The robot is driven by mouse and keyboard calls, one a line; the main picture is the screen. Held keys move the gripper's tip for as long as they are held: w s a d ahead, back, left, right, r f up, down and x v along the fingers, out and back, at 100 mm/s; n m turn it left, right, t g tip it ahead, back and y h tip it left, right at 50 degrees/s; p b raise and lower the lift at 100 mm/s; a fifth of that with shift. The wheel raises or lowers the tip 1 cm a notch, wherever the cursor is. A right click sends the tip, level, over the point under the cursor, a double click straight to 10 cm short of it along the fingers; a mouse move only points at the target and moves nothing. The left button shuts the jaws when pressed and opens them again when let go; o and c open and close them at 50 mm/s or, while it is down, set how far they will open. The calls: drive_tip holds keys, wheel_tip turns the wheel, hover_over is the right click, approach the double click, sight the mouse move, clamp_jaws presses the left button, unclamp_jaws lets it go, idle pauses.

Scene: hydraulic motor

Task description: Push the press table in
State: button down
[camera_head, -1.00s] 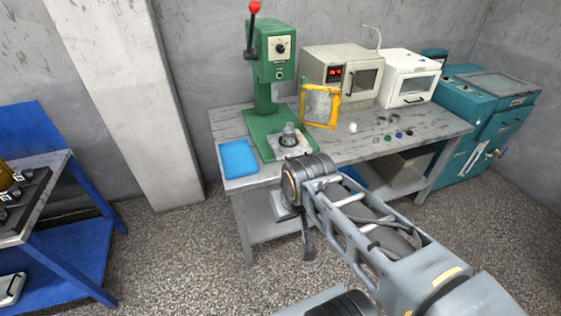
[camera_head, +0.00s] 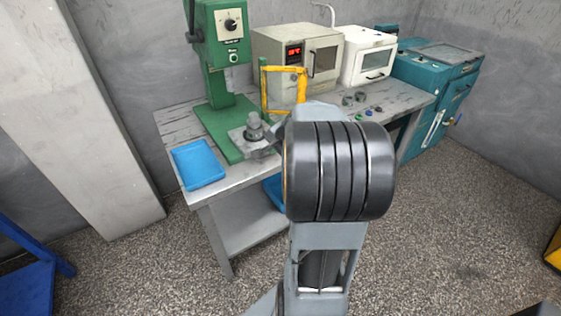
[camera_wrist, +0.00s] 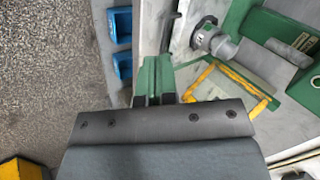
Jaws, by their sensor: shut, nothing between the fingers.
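The green press (camera_head: 222,60) stands at the left of the workbench in the head view. Its press table (camera_head: 240,138) is a light grey plate at the front of the green base. A grey cylindrical part (camera_head: 254,127) stands upright on it. In the wrist view this part (camera_wrist: 209,36) and the press table (camera_wrist: 255,62) lie at upper right, ahead of my gripper. My gripper (camera_wrist: 155,75) is shut and empty, beside the yellow-framed guard (camera_wrist: 225,82). In the head view my arm mostly hides the gripper. I cannot tell whether it touches the press table.
A blue tray (camera_head: 198,163) lies at the bench's front left corner. The yellow guard (camera_head: 300,86) stands just right of the press. A beige oven (camera_head: 296,52), a white oven (camera_head: 369,57) and several small parts are farther right. Open floor lies in front of the bench.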

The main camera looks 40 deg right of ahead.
drive_tip(key=d+f+m+h+b, duration=0.15)
drive_tip(key=d+f+m, duration=0.35)
drive_tip(key=d, duration=0.5)
drive_tip(key=shift+n+t, duration=0.3)
drive_tip(key=shift+w+r+p+x, duration=0.15)
drive_tip(key=shift+w+r+x, duration=0.1)
drive_tip(key=shift+x, duration=1.75)
drive_tip(key=shift+w+r+p+x, duration=0.15)
drive_tip(key=shift+w+p+x, duration=0.1)
drive_tip(key=shift+x, duration=1.8)
drive_tip(key=shift+w+r+p+x, duration=0.1)
drive_tip(key=shift+w+r+x, duration=0.15)
drive_tip(key=shift+x, duration=1.75)
drive_tip(key=shift+a, duration=0.2)
